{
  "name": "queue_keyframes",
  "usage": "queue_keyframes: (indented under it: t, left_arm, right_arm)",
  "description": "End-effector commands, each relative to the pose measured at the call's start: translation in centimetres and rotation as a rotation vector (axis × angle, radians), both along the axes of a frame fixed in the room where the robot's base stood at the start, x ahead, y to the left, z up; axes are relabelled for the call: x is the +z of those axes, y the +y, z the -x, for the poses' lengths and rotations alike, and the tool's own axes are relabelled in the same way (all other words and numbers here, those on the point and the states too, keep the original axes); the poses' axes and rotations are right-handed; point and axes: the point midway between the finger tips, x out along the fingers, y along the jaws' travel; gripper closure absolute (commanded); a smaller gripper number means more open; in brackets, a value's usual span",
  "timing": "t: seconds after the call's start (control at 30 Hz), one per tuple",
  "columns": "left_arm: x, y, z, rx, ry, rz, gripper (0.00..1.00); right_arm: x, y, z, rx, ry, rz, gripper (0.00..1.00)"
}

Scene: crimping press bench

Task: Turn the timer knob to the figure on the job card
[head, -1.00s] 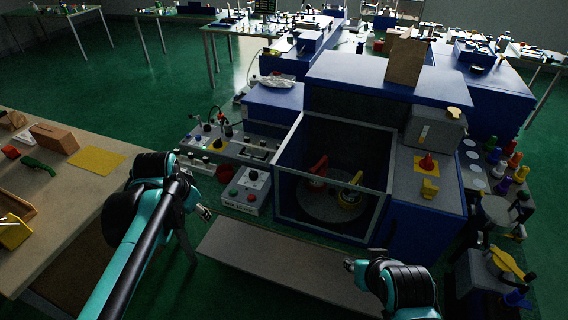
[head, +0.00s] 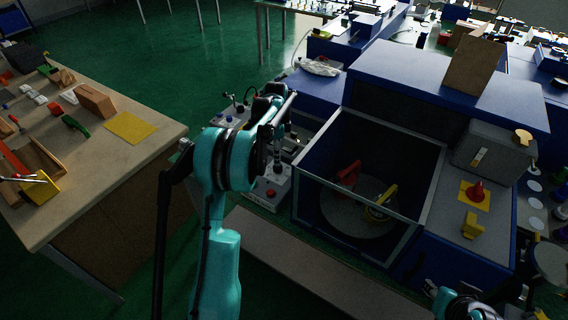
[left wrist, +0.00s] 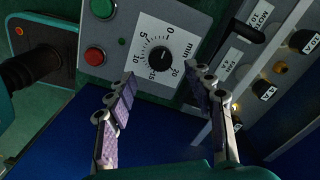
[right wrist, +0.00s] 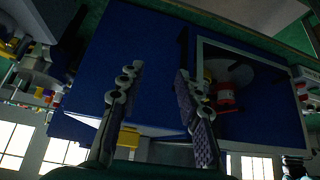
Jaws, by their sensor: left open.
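The timer knob (left wrist: 159,59) is a black round knob on a grey box in the left wrist view. A printed minute scale surrounds it, with 0 near the top; I cannot tell its exact setting. My left gripper (left wrist: 160,76) is open, its fingertips on either side of the knob's lower part in the picture, apparently not touching it. In the head view, my left arm hides the knob; the box's front (head: 265,196) shows below. My right gripper (right wrist: 158,74) is open and empty, away from the box. I see no readable job card figure.
Beside the knob are a red button (left wrist: 94,56) and a green button (left wrist: 103,8). A panel with switches and sockets (left wrist: 275,65) lies close right. The press enclosure (head: 365,190) stands right of the box. A brown board (head: 474,64) stands on the blue housing.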

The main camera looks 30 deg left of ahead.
Motion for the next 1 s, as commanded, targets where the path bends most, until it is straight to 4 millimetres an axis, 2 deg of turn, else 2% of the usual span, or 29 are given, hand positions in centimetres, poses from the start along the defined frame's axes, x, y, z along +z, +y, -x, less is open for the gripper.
queue_keyframes:
  t: [0.03, 0.1, 0.3, 0.67, 0.7, 0.87, 0.9, 1.0]
  left_arm:
    - [-1.2, 0.0, 0.0, 0.000, 0.000, 0.000, 0.47]
    - [-2.4, 0.0, 0.0, 0.000, -0.001, 0.000, 0.47]
    - [-5.1, 0.0, 0.0, 0.001, -0.001, 0.000, 0.47]
    - [-5.7, -0.1, 0.0, 0.002, -0.001, 0.000, 0.47]
    - [-5.7, -0.1, 0.0, 0.002, -0.001, 0.000, 0.50]
    - [-5.7, -0.1, 0.0, 0.002, -0.001, 0.000, 0.92]
    - [-5.7, -0.1, 0.0, 0.002, -0.001, 0.000, 0.97]
    - [-5.7, -0.1, 0.0, 0.002, -0.001, 0.000, 0.97]
  right_arm:
    - [-0.6, 0.0, 0.0, 0.000, 0.000, 0.000, 0.66]
    - [-1.0, 0.0, 0.0, 0.000, 0.000, 0.000, 0.66]
    - [-1.9, 0.0, 0.0, 0.000, 0.000, 0.000, 0.66]
    - [-2.0, 0.0, 0.0, 0.000, 0.000, 0.000, 0.66]
    - [-2.0, 0.0, 0.0, 0.000, 0.000, 0.000, 0.66]
    - [-2.0, 0.0, 0.0, 0.000, 0.000, 0.000, 0.66]
    - [-2.0, 0.0, 0.0, 0.000, 0.000, 0.000, 0.66]
    - [-2.0, 0.0, 0.0, 0.000, 0.000, 0.000, 0.66]
